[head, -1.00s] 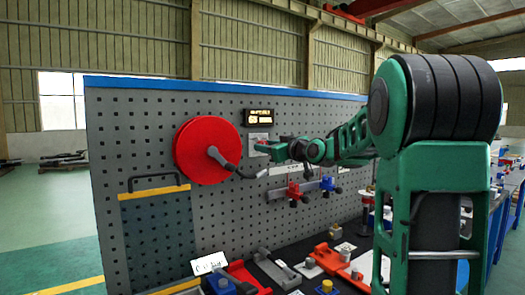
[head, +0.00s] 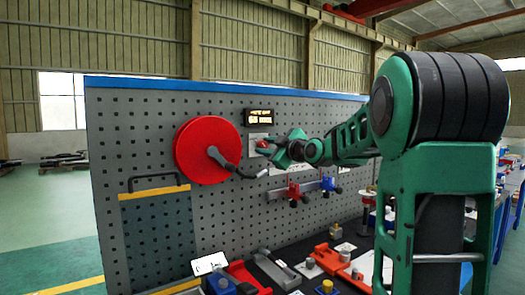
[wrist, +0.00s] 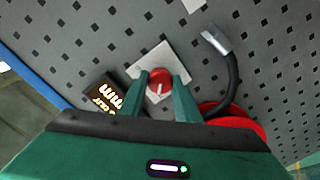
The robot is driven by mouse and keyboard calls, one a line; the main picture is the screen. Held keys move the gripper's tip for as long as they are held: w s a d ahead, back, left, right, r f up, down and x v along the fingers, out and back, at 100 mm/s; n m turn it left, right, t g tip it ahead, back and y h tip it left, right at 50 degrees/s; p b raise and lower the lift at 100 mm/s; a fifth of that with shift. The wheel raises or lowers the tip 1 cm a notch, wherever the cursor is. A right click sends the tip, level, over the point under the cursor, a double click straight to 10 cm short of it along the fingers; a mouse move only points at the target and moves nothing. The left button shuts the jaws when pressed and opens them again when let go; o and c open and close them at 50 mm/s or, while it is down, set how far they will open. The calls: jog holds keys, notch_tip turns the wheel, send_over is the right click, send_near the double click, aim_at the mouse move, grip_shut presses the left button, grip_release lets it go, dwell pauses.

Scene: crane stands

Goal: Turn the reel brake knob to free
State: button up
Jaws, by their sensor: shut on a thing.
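The reel brake knob (wrist: 159,82) is a small red round knob with a white pointer line, on a pale square plate (wrist: 176,58) on the pegboard. In the head view the knob (head: 262,144) shows just right of the red reel (head: 196,160). My gripper (wrist: 162,86) is shut on the knob, one green finger on each side. In the head view my gripper (head: 272,147) reaches the plate from the right.
A small display (head: 259,116) with lit text sits above the plate. Several tools lie on the bench below.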

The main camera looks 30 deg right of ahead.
jog(key=shift+a+f, duration=0.1)
jog(key=o, duration=1)
jog(key=shift+o, duration=0.2)
jog(key=shift+s, duration=0.5)
jog(key=s, duration=0.9)
jog(key=shift+s+d+r, duration=0.2)
jog(key=shift+s+r, duration=0.05)
jog(key=shift+s, duration=0.1)
